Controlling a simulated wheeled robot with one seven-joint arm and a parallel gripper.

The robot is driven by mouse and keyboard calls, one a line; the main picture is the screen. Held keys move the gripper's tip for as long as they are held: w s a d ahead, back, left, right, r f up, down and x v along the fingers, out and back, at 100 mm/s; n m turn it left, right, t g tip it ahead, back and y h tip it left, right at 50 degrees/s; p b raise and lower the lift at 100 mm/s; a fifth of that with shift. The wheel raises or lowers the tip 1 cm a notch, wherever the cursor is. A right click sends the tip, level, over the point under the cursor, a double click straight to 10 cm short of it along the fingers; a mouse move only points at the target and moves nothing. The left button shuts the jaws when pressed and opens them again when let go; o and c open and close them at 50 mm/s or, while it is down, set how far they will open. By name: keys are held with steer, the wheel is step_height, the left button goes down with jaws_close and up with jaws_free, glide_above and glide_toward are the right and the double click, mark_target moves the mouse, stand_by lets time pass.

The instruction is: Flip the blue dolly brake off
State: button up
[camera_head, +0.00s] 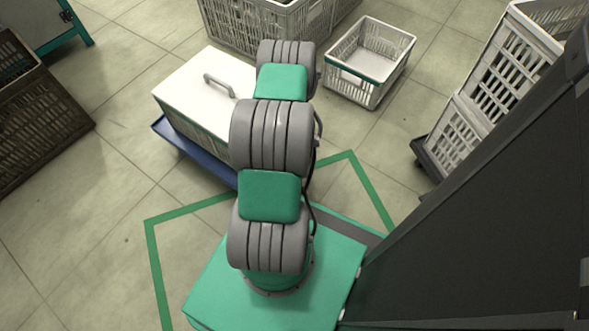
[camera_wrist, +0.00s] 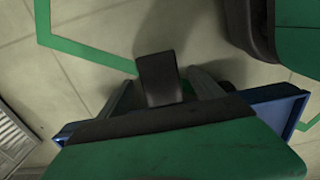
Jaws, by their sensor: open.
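The blue dolly (camera_head: 172,140) stands on the floor behind my arm, with a white-lidded crate on it. In the wrist view, parts of the blue dolly (camera_wrist: 289,112) show on both sides of my gripper. My gripper (camera_wrist: 160,82) is open, with a grey finger on each side. A dark upright block, seemingly the brake pedal (camera_wrist: 158,76), shows between the fingers. I cannot tell whether they touch it. The pedal's lower end is hidden behind the gripper body. In the head view my arm hides the gripper and the pedal.
The crate's white lid (camera_head: 205,85) has a grey handle. A small open crate (camera_head: 372,62) stands at the back right, and stacked white crates (camera_head: 500,85) stand at the right. A brown crate (camera_head: 35,125) is at the left. Green floor tape (camera_head: 155,260) surrounds my base.

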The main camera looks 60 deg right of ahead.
steer(key=shift+f, duration=0.4)
steer(key=shift+c, duration=0.2)
steer(key=shift+r, duration=0.1)
jaws_close()
stand_by(0.3)
